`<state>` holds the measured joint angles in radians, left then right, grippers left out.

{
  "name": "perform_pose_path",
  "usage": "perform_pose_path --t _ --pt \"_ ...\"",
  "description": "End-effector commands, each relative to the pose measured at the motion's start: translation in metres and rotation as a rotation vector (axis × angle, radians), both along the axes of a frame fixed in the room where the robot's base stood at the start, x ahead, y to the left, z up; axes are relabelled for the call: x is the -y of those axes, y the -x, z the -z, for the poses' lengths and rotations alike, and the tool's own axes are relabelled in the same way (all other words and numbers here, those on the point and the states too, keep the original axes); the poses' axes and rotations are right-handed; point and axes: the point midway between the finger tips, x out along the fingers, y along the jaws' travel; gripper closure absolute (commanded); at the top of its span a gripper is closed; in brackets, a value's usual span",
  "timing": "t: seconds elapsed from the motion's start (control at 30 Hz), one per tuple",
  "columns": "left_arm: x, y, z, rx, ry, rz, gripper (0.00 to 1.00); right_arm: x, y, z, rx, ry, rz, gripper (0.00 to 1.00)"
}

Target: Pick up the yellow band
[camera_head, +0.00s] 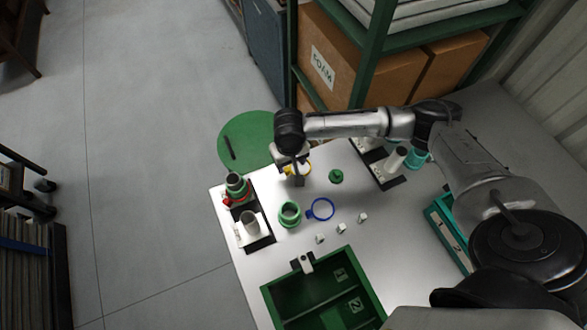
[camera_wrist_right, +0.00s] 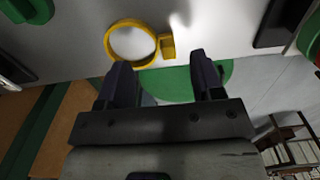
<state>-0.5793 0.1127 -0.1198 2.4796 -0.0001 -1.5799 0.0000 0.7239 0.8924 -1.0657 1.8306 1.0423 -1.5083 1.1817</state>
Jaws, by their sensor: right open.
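The yellow band (camera_head: 306,169) lies on the white table near its far edge, partly hidden behind my right gripper (camera_head: 299,180) in the head view. In the right wrist view the yellow band (camera_wrist_right: 110,46) shows as a ring with a small square tab on its right side. My right gripper (camera_wrist_right: 160,70) is open and empty, its two dark fingers pointing toward the band. The ring lies mostly beyond the left finger, and the tab lies beyond the gap between the fingers. I see no contact with the band. My left gripper is not in view.
A blue ring (camera_head: 321,209), a green collar (camera_head: 289,215) and a small green knob (camera_head: 336,176) lie nearby. Several small white pieces (camera_head: 341,229) lie nearer. A green divided bin (camera_head: 282,294) stands at the near edge. Black fixtures (camera_head: 389,179) flank the work area.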

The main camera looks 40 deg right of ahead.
Motion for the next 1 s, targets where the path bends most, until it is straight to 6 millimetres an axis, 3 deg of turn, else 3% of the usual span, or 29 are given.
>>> perform_pose_path --t 0.3,0.57,1.0 --pt "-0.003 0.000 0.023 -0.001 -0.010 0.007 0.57 -0.001 -0.002 0.042 0.000 0.001 0.000 0.39" --pt "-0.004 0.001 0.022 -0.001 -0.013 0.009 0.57 -0.001 -0.002 0.043 0.000 0.000 -0.001 0.39" --pt "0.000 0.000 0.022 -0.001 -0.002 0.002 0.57 -0.001 -0.002 0.043 0.000 0.000 -0.001 0.81"
